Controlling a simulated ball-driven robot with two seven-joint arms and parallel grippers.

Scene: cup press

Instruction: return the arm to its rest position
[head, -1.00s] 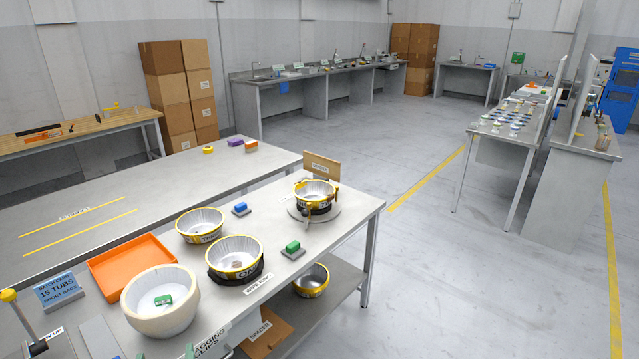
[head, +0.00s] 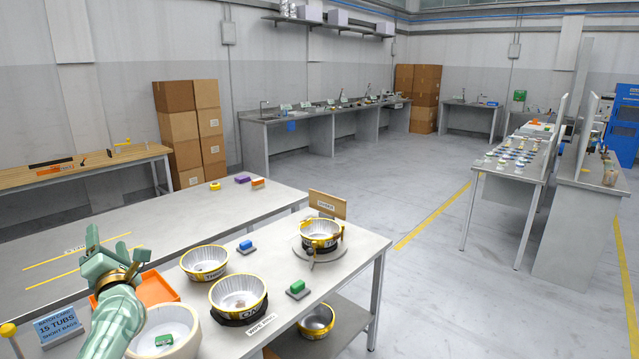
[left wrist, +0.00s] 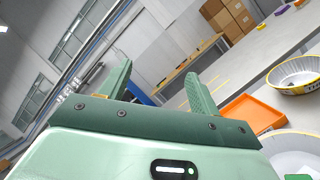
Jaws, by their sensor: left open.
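My left gripper (head: 108,262) is raised above the left end of the near table, in front of the orange tray (head: 152,287) in the head view. Its green fingers (left wrist: 158,88) stand wide apart and empty in the left wrist view. The cream bowl (head: 178,345) with a small green item is just right of my left forearm. The orange tray also shows in the left wrist view (left wrist: 252,114), right of the fingers. My right gripper is not in view.
Silver yellow-rimmed tubs (head: 238,292) and (head: 204,262), green and blue blocks, and a round stand (head: 321,250) with another tub occupy the near table (head: 362,250). A blue sign (head: 58,330) stands at left. Open floor lies to the right.

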